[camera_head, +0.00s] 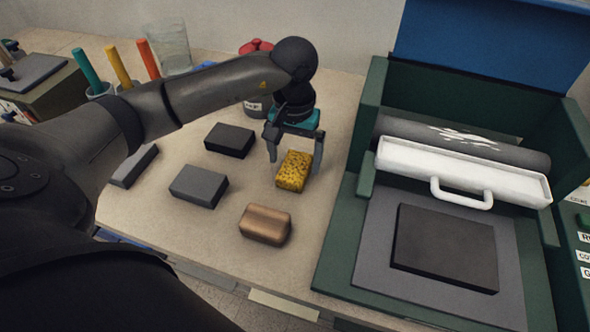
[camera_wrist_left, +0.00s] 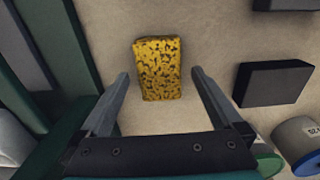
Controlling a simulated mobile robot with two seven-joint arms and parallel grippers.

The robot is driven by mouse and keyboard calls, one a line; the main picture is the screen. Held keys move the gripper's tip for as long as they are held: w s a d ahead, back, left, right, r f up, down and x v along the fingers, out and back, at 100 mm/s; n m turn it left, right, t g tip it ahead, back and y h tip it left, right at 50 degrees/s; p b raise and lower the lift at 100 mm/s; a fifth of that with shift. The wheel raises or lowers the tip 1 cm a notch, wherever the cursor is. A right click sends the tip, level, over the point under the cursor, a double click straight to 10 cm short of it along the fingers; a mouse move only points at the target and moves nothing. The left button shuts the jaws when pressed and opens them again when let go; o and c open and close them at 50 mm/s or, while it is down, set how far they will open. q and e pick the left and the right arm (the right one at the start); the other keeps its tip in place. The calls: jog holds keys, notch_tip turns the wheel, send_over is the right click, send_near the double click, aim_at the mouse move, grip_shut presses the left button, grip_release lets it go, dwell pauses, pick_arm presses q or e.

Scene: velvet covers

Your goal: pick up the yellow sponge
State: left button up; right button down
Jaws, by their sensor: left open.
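The yellow sponge (camera_head: 294,171) is a speckled block lying on the beige tabletop, left of the green machine in the head view. My left gripper (camera_head: 294,168) is open, reaching down over the sponge with its fingers on either side of it in that view. In the left wrist view the sponge (camera_wrist_left: 158,68) lies ahead of the two spread fingertips (camera_wrist_left: 160,76), roughly centred between them. No contact between fingers and sponge shows. My right gripper is not in view.
A brown block (camera_head: 265,224), a grey block (camera_head: 199,186) and a dark block (camera_head: 230,140) lie near the sponge. The green machine (camera_head: 333,250) with a white handled tray (camera_head: 460,172) stands right. A glass (camera_head: 170,45) and coloured sticks stand at the back left.

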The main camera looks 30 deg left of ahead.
pick_arm(q)
jog(key=shift+f, duration=1.45)
jog(key=shift+c, duration=0.4)
jog(key=c, duration=1.2)
